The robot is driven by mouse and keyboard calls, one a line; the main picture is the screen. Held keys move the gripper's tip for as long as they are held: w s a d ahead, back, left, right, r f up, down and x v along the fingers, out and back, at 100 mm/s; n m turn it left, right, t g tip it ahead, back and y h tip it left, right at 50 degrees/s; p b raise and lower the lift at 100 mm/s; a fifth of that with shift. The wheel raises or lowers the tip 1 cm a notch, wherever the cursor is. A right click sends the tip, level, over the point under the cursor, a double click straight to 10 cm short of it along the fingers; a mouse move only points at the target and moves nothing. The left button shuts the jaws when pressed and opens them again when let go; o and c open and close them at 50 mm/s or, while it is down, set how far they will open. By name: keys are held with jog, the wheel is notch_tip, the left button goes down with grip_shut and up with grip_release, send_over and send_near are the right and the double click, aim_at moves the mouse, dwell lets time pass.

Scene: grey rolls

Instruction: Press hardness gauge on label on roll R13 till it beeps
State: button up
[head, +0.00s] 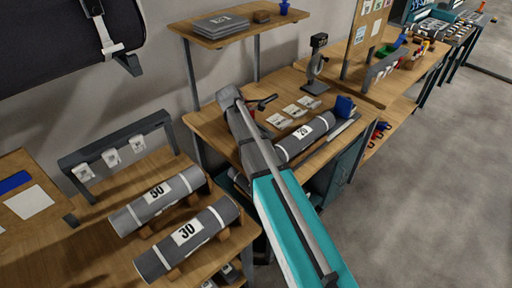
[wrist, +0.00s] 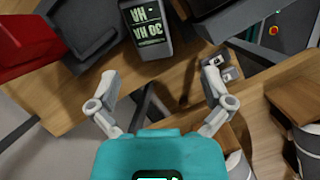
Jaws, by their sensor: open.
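My gripper (wrist: 160,74) is open in the wrist view, its fingers apart with bare wood between them. A dark grey device with a black display (wrist: 149,27) lies just beyond the fingertips; its upside-down characters include "30 HA". It looks like the hardness gauge, and the fingers do not touch it. In the head view, grey rolls with white labels lie on the benches: one marked 50 (head: 158,200), one marked 30 (head: 188,241), and one farther off (head: 305,137) with a less clear number. I cannot read R13 on any roll. My arm hides part of the far bench.
A red object (wrist: 30,35) sits at upper left in the wrist view. Open grey floor (head: 430,190) lies to the right.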

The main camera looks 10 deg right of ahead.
jog(key=shift+w+a+r+n, duration=0.15)
jog(key=shift+w+a+n, duration=0.05)
jog(key=shift+w+n, duration=0.35)
jog(key=shift+w+a+r+n, duration=0.15)
jog(key=shift+w+n, duration=0.3)
jog(key=shift+w, duration=0.15)
jog(key=shift+h, duration=0.3)
jog(key=b+x, duration=0.8)
jog(key=shift+d+f, duration=0.15)
jog(key=shift+f, duration=0.15)
jog(key=shift+f, duration=0.1)
jog(key=shift+b+x, duration=2.4)
jog(key=shift+x, duration=0.15)
jog(key=shift+s, duration=0.1)
jog(key=c, duration=1)
